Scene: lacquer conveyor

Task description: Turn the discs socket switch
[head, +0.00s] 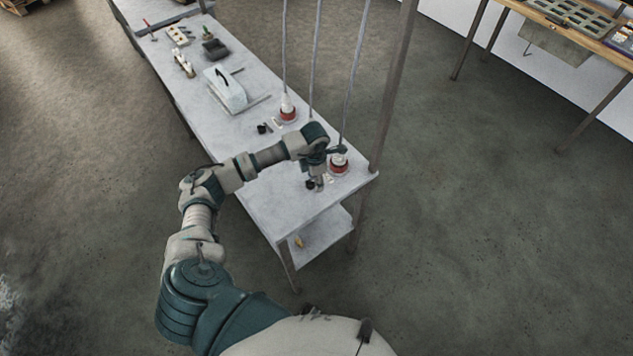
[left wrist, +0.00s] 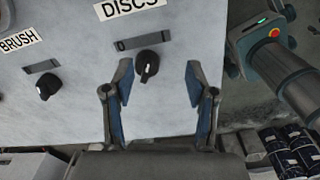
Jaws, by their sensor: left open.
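The discs socket switch (left wrist: 148,64) is a small black knob with a pale mark, on a light grey surface in the left wrist view. A grey slotted plate (left wrist: 138,43) and a white DISCS label (left wrist: 130,7) are beside it. My left gripper (left wrist: 160,72) is open, with one blue-padded finger on each side of the knob. The knob lies between the fingertips, nearer the left finger, with gaps on both sides. In the head view my left gripper (head: 317,182) is over the near end of the long bench, partly hidden by its wrist. My right gripper is not in view.
A similar black BRUSH knob (left wrist: 46,87) is to the left. Red and white round pieces (head: 338,166) (head: 288,108) stand on the bench (head: 275,205) below hanging cords. A post (head: 392,90) rises at the bench's right edge.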

